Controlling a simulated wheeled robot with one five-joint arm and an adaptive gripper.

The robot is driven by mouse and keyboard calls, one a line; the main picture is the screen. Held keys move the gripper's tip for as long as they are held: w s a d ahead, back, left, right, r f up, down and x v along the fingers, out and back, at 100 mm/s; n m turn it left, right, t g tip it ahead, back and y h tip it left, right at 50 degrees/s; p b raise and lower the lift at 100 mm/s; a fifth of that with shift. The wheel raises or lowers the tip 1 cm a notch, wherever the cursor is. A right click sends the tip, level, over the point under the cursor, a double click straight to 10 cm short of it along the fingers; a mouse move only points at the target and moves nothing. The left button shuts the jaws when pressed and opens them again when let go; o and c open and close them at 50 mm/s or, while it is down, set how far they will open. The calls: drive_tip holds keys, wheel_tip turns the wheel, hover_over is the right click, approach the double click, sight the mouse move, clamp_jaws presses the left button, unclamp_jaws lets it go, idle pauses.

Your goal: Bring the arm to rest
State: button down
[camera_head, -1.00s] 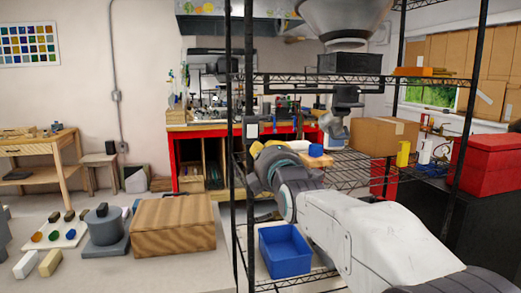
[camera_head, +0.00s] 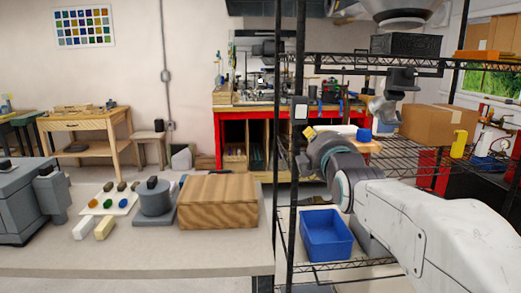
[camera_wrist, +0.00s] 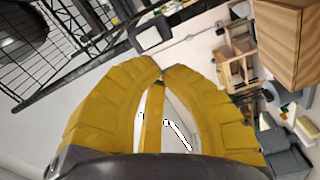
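My gripper (camera_wrist: 161,74) fills the middle of the wrist view. Its two yellow fingers curve together and their tips meet or nearly meet. I see no clear object held; a narrow yellow strip and pale shapes show in the gap between the fingers, and I cannot tell what they are. In the head view my white and grey arm reaches in from the lower right, its wrist in front of the wire rack (camera_head: 300,75). Only a small yellow patch of the gripper (camera_head: 309,133) shows there; the wrist hides most of it.
A blue bin (camera_head: 327,238) stands on the rack's low shelf, below my wrist. A cardboard box (camera_head: 432,125) and a yellow mug-like item (camera_head: 459,144) sit to the right.

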drive_tip(key=s+f+m+g, duration=0.5)
drive_tip(key=f+m, duration=0.1)
drive_tip(key=f, duration=0.6)
drive_tip(key=s+f+m+g, duration=0.5)
drive_tip(key=f+m+g, duration=0.1)
drive_tip(key=f, duration=0.6)
drive_tip(key=s+f+m+g+p, duration=0.2)
drive_tip(key=s+g, duration=0.1)
drive_tip(key=s, duration=0.7)
drive_tip(key=s+f+m+g+p, duration=0.2)
drive_tip(key=s+f+g, duration=0.1)
drive_tip(key=s, duration=0.8)
drive_tip(key=s+r+t+p, duration=0.2)
drive_tip(key=s+r+p, duration=0.2)
drive_tip(key=r, duration=0.3)
drive_tip(key=shift+s+p, duration=0.15)
drive_tip(key=shift+p, duration=0.35)
